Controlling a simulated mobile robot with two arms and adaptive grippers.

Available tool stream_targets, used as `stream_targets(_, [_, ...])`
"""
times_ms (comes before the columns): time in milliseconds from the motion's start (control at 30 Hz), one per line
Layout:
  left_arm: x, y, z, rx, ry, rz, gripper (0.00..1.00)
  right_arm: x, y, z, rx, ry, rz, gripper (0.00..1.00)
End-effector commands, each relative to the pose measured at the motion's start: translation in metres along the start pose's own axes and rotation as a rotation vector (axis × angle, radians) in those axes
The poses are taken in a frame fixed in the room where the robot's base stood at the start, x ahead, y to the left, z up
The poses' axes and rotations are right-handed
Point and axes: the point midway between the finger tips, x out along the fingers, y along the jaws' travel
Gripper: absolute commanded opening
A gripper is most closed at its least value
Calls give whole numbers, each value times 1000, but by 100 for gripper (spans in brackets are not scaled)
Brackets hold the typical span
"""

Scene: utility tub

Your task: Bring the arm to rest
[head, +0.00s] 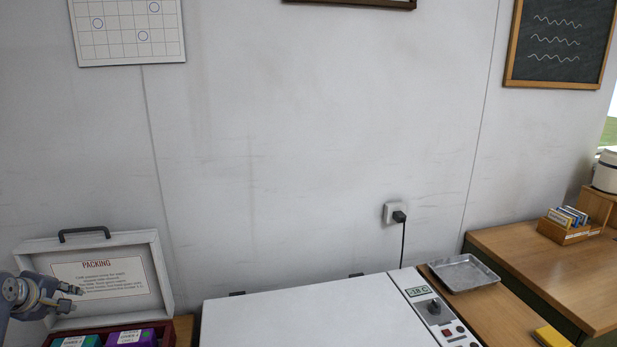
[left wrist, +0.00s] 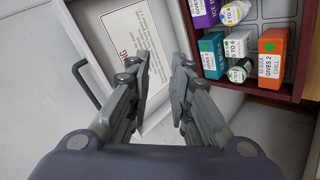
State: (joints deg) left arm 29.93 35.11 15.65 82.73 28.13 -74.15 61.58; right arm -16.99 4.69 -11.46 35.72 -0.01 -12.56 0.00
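My left gripper (head: 72,297) is at the left edge of the head view, in front of the raised lid of a packing box (head: 162,275). In the left wrist view its two fingers (left wrist: 161,65) stand apart with nothing between them. The lid's inside, with a printed card (left wrist: 118,40), lies beyond the fingers. My right gripper is in neither view.
The dark red box (left wrist: 268,92) holds several labelled cartons and tubes, including an orange carton (left wrist: 271,55). A white freezer (head: 300,315) with a closed lid fills the front middle. A metal tray (head: 463,273) sits on a wooden counter at right.

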Motion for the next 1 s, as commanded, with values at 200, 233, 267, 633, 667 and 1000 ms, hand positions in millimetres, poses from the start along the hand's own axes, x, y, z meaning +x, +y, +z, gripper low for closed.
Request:
stream_targets(200, [15,-60,91,317,-63,-100,20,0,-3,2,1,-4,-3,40])
stream_targets(233, [16,-71,107,376,-77,-116,20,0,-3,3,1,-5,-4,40])
stream_targets(267, [15,-84,125,437,-95,-131,20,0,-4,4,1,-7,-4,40])
stream_targets(633, [-64,-233,321,1125,-362,-195,20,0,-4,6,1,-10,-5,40])
stream_targets(667, [-73,-241,331,1164,-382,-191,20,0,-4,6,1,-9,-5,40])
stream_targets(1000, [-156,-291,394,1416,-525,-146,20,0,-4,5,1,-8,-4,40])
